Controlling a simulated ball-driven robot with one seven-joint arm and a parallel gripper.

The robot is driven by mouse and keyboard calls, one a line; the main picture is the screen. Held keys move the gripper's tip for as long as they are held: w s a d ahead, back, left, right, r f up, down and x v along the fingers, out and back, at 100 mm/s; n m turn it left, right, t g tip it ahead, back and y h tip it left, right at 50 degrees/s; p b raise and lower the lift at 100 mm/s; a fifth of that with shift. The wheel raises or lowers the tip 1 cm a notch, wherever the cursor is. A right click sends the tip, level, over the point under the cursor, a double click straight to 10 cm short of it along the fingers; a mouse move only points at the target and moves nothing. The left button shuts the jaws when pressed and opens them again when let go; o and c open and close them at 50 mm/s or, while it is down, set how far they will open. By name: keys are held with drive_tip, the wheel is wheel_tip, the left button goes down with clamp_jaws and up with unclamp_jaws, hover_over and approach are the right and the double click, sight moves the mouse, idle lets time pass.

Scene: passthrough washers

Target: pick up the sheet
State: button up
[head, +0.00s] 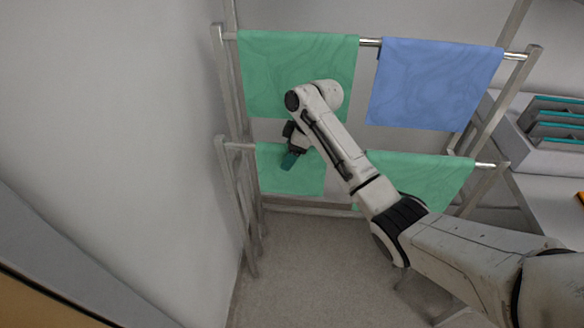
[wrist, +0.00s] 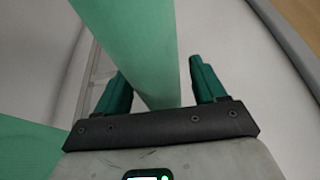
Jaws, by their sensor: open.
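Green sheets hang on a metal rack: one at the upper left (head: 265,75), one at the lower left (head: 305,180) and one at the lower right (head: 440,178). A blue sheet (head: 430,85) hangs at the upper right. My gripper (head: 289,161) is in front of the lower left green sheet, below the upper one. In the wrist view my gripper (wrist: 160,70) is open, with a green sheet (wrist: 135,40) running between its two teal fingers. The fingers are not closed on it. I cannot tell for certain which green sheet this is. My arm hides part of the sheets.
The metal rack (head: 228,95) has upper and lower rails. A plain wall (head: 130,130) stands close on the left. At the right are a grey counter (head: 545,190) and a light bin (head: 545,150) with teal-edged items. The floor (head: 300,265) below is clear. More green cloth (wrist: 30,150) shows at the wrist view's lower left.

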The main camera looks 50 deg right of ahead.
drive_tip(key=shift+f, duration=0.25)
idle(0.4)
clamp_jaws()
idle(0.5)
drive_tip(key=shift+r, duration=0.1)
